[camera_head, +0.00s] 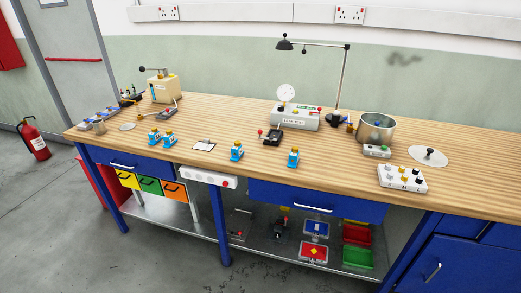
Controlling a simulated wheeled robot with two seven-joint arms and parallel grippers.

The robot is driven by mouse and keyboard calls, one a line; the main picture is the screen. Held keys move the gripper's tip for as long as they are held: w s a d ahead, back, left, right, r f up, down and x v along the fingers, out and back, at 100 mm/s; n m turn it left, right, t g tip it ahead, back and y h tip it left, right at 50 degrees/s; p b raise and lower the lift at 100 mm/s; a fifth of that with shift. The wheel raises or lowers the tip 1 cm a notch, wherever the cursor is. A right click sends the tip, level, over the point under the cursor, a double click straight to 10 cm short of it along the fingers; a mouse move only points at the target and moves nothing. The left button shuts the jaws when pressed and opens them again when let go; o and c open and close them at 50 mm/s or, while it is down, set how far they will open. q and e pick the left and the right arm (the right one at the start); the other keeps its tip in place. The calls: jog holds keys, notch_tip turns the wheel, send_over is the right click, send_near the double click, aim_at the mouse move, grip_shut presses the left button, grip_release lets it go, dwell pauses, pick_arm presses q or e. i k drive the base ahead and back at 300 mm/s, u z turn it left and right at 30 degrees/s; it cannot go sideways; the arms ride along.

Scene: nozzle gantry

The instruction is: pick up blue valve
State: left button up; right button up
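Several small blue valves with yellow-brown tops stand upright on the wooden workbench (340,172). Two stand close together at the left, one blue valve (154,136) and another blue valve (169,138). A third blue valve (236,152) stands near the front edge in the middle. Another blue valve (293,158) stands to its right, also near the front edge. They look alike, and fine detail is too small to tell. Neither of my grippers shows in this view.
Behind the valves are a gauge box (295,117), a black fixture (271,136) and a desk lamp (340,85). A metal pot (375,128) and a white block with knobs (402,179) stand at the right. A beige box (162,89) stands back left. A white card (203,146) lies between valves.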

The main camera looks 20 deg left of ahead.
aim_at(237, 152)
jog(key=u, duration=0.7)
